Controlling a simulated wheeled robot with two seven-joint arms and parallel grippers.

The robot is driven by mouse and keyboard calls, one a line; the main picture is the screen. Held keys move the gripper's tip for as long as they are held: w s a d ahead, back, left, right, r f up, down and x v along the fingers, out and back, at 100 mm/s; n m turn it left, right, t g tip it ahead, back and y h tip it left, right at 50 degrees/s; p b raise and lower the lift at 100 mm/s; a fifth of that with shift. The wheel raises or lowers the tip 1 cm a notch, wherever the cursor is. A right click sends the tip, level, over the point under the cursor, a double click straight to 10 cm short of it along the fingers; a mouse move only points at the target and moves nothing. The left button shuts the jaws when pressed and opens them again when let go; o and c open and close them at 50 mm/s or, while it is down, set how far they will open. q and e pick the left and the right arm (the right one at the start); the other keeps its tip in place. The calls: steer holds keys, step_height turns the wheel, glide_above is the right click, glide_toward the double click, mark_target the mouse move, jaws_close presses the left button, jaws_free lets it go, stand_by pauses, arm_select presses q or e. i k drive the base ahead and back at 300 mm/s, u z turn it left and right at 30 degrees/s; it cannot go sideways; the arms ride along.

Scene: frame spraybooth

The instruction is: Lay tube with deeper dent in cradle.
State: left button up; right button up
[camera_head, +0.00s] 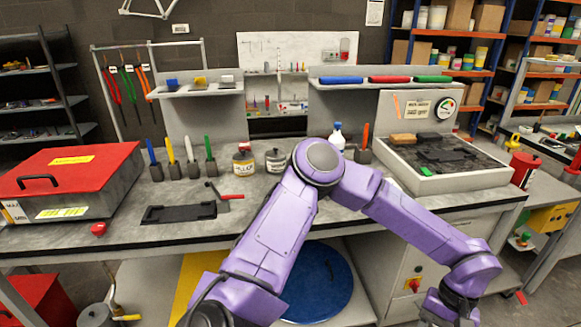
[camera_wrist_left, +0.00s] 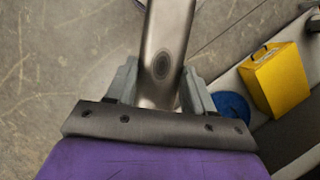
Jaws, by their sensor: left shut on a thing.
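In the left wrist view my left gripper (camera_wrist_left: 158,88) is shut on a brownish metal tube (camera_wrist_left: 170,25). The tube runs away from the jaws toward the top edge, and its far end is cut off. A dark oval dent shows on its side near the jaws; its depth cannot be told. In the head view my purple arm bends across the bench and down to the lower right, with its gripper and tube out of view. A black, shallow holder (camera_head: 180,213), possibly the cradle, lies empty on the bench at left. My right gripper is not in view.
A red-lidded box (camera_head: 75,165) stands at the bench's left. Several coloured-handled tools and two jars (camera_head: 244,165) line the back. A grey tray (camera_head: 440,183) with a black piece (camera_head: 447,155) stands at right. A yellow box (camera_wrist_left: 277,80) shows in the wrist view.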

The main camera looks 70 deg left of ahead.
mark_target(180, 213)
steer(key=z, duration=0.05)
steer(key=k, duration=1.15)
steer(key=u, duration=1.85)
